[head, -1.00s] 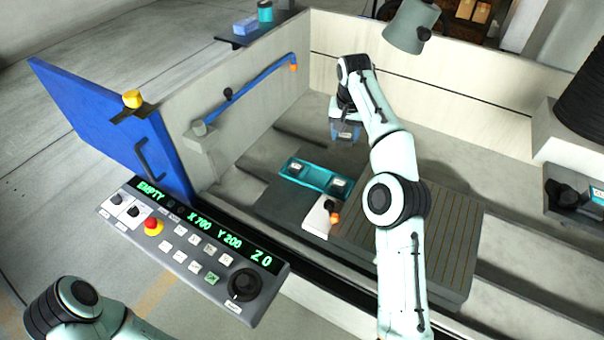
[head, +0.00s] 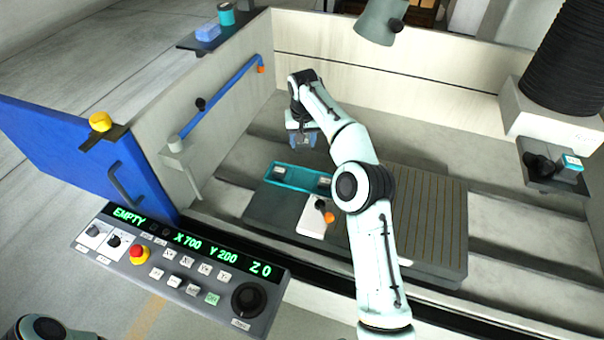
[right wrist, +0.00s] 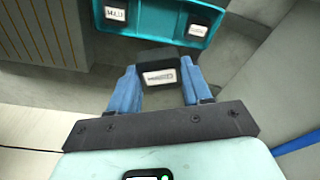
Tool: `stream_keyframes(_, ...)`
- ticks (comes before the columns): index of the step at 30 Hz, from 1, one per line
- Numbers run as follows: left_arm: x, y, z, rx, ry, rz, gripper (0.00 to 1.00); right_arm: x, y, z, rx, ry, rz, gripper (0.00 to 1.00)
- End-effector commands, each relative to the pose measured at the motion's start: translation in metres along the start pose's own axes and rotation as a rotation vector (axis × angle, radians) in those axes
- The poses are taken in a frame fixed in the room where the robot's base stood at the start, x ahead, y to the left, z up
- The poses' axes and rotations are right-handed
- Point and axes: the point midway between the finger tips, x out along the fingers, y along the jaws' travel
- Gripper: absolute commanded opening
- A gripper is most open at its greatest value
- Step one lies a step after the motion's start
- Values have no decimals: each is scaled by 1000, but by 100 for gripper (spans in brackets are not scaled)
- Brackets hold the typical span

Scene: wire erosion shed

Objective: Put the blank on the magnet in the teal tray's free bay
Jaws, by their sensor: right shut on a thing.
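My right gripper (head: 303,140) is shut on a dark block with a white label, the blank. The blank (right wrist: 158,77) shows between the blue fingers in the right wrist view, held in the air. In the head view the teal tray (head: 300,179) lies just below and in front of the gripper. It holds a labelled block near each end, with teal floor between them. The right wrist view shows the tray (right wrist: 158,22) beyond the blank, its far part cut off. A white block with an orange lever (head: 314,217), perhaps the magnet, stands beside the tray. My left gripper is out of view.
The control panel (head: 180,262) reads EMPTY, X 700, Y 200, Z 0. The blue door (head: 75,160) is at the left. A slatted plate (head: 428,215) lies right of the tray. A grey lamp (head: 380,20) hangs over the back wall. A blue rail (head: 222,95) runs along the left wall.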

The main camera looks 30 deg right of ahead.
Motion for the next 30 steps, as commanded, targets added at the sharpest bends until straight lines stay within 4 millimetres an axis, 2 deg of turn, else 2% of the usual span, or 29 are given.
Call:
stream_keyframes(6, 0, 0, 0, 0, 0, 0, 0, 59, 1, 10, 0, -5, 0, 3)
stream_keyframes(9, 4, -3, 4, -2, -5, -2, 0, 84, 0, 14, 1, -5, -1, 3)
stream_keyframes(12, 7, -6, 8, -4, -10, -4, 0, 100, 1, 17, 1, -4, 0, 3)
stream_keyframes(20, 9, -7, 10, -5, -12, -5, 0, 117, 0, 18, 2, -2, -1, 3)
stream_keyframes(27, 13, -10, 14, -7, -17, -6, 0, 150, 0, 24, 2, -2, -1, 3)
stream_keyframes(30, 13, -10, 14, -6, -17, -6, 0, 151, 0, 23, 2, 1, -1, 3)
